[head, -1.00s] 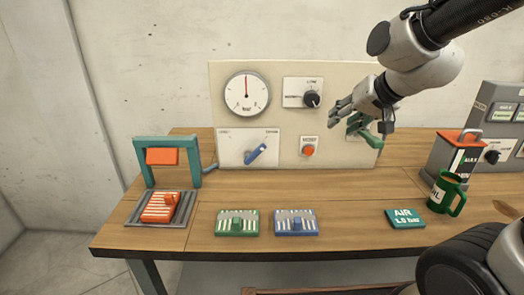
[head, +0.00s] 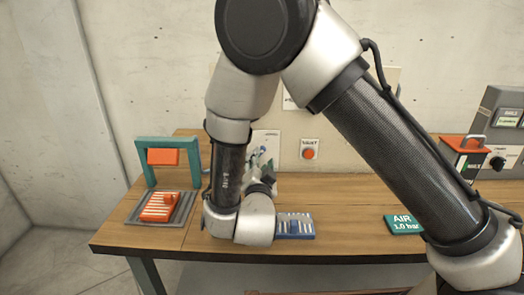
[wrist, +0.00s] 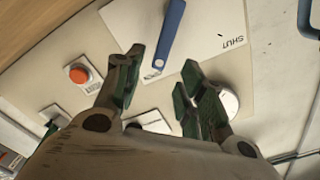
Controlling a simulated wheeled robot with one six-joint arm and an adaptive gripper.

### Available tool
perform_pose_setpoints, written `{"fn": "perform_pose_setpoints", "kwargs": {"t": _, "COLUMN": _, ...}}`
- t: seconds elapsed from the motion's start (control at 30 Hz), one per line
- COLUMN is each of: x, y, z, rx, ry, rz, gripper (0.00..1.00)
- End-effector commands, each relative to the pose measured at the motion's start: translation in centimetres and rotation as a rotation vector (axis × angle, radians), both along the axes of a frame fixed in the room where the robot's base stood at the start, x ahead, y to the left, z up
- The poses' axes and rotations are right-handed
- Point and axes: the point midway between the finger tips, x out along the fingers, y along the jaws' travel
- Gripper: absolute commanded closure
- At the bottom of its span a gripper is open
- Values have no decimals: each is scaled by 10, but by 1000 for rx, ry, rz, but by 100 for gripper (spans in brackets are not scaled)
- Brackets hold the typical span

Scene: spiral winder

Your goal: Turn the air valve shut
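The air valve's blue lever (wrist: 170,36) lies across a pale plate (wrist: 205,70) in the wrist view, running from the top edge down toward the middle. The word SHUT is printed on the plate to the right of the lever. My gripper (wrist: 162,62) is open, with one green-tipped finger to the left of the lever and one to the right. I see no contact with the lever. In the head view my gripper (head: 262,160) is in front of the plate (head: 266,138), and my arm hides the lever and most of the plate.
A red button (wrist: 78,74) is left of the plate in the wrist view; it also shows in the head view (head: 309,153).

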Motion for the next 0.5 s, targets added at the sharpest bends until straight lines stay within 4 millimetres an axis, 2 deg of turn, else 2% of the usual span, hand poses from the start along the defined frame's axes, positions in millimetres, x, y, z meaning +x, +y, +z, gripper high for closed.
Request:
{"fn": "perform_pose_setpoints", "kwargs": {"t": 0.3, "x": 52, "y": -4, "z": 0, "rx": 0, "ry": 1, "rz": -4, "gripper": 61}}
{"fn": "perform_pose_setpoints", "kwargs": {"t": 0.5, "x": 71, "y": -4, "z": 1, "rx": 1, "ry": 1, "rz": -2, "gripper": 61}}
